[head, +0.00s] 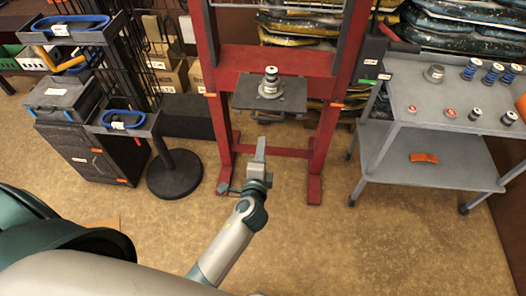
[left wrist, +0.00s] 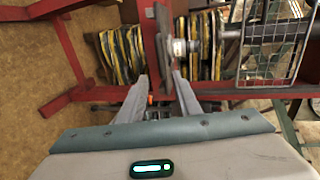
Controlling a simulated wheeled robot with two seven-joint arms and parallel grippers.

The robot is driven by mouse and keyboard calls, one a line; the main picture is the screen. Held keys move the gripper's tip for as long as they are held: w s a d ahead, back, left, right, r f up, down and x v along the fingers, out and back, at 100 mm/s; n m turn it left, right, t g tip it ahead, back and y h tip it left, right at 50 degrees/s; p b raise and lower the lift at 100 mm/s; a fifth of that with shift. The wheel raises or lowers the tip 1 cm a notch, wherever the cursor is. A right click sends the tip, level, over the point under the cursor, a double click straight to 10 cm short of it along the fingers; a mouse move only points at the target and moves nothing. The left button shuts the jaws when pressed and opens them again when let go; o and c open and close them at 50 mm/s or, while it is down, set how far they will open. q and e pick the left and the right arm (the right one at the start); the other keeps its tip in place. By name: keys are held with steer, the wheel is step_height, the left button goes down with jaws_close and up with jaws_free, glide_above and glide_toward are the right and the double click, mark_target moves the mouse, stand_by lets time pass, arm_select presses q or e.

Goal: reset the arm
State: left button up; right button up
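My left gripper (head: 259,152) reaches forward over the floor, in front of the red press frame (head: 213,100) and below its dark plate (head: 292,104). In the left wrist view the two fingers of my left gripper (left wrist: 160,84) stand apart with nothing held between them. A small metal part (head: 271,84) stands upright on the plate, apart from the gripper. The plate (left wrist: 163,38) and the metal part (left wrist: 179,47) also show beyond the fingers in the left wrist view. My right gripper is in neither view.
A grey cart (head: 425,135) at the right holds springs, small parts and an orange piece (head: 424,157). A black round stand base (head: 174,175) and a dark cabinet (head: 88,153) stand at the left. Bagged goods (head: 465,35) fill the back shelves. The floor (head: 380,250) at the front right is clear.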

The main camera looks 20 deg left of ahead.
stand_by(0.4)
arm_select(q)
steer(key=shift+f, duration=0.15)
steer(key=s+f+n+g+h+b, duration=0.15)
steer(key=s+f, duration=0.35)
steer(key=f, duration=0.8)
steer(key=s+d+f+n+g+h+b, duration=0.1)
steer(key=s+f+g+b, duration=0.3)
steer(key=f, duration=0.8)
steer(key=s+f+n+g+h, duration=0.1)
steer(key=s+f+n, duration=0.1)
steer(key=s+f, duration=0.8)
steer(key=s+a+f+n+g+b, duration=0.2)
steer(key=s+a+f+n+g, duration=0.1)
steer(key=s+f, duration=1)
steer(key=s+a+f+n+g+b, duration=0.2)
steer(key=s+f, duration=1)
steer(key=s, duration=0.6)
steer(key=a+n+g, duration=0.1)
steer(key=n+g, duration=0.1)
steer(key=n, duration=0.1)
steer(key=shift+s+f+b, duration=0.25)
steer(key=shift+f+b, duration=0.1)
steer(key=shift+b, duration=0.05)
